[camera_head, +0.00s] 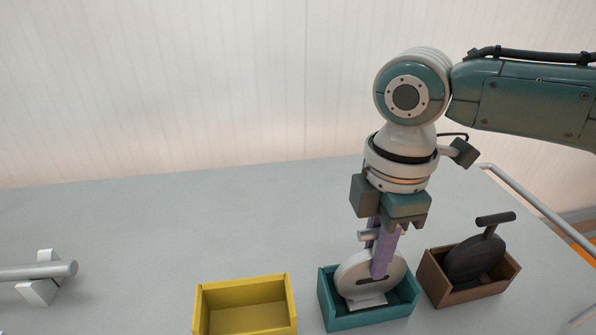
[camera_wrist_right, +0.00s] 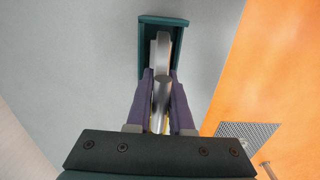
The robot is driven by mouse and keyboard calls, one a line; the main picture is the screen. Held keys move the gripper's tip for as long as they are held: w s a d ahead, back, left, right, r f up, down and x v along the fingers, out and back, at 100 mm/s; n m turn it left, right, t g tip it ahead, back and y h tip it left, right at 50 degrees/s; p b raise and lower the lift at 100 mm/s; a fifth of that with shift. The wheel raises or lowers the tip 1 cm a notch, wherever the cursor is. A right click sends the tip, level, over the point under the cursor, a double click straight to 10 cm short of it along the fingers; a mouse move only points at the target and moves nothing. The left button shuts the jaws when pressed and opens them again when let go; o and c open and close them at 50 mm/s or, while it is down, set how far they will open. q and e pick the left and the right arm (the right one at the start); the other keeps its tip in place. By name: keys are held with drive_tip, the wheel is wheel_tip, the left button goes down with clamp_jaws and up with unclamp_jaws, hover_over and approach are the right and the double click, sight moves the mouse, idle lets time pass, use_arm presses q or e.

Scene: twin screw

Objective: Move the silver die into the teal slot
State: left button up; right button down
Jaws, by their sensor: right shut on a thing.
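The silver die (camera_head: 356,275) is a round upright disc on a flat foot, with a short handle bar on top. It stands within the walls of the teal slot (camera_head: 372,319), an open box; I cannot tell whether its foot rests on the floor of the box. My right gripper (camera_head: 381,264) points down with its purple fingers shut on the die. In the right wrist view, the fingers sit on both sides of the silver die (camera_wrist_right: 162,52), with the teal slot (camera_wrist_right: 143,50) around its far end. My left gripper is out of view.
A brown box (camera_head: 470,295) holding a dark die (camera_head: 476,258) stands close right of the teal slot. An empty yellow box (camera_head: 245,293) stands to the left. A silver bar on a white bracket (camera_head: 40,288) lies far left. The grey table (camera_head: 150,245) is clear behind the boxes.

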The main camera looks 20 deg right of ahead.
drive_tip(key=shift+f, duration=0.5)
drive_tip(key=c, duration=0.8)
unclamp_jaws()
drive_tip(key=shift+o, duration=0.4)
drive_tip(key=shift+f, duration=0.1)
wheel_tip(320, 180, up, 10)
drive_tip(key=shift+r, duration=0.1)
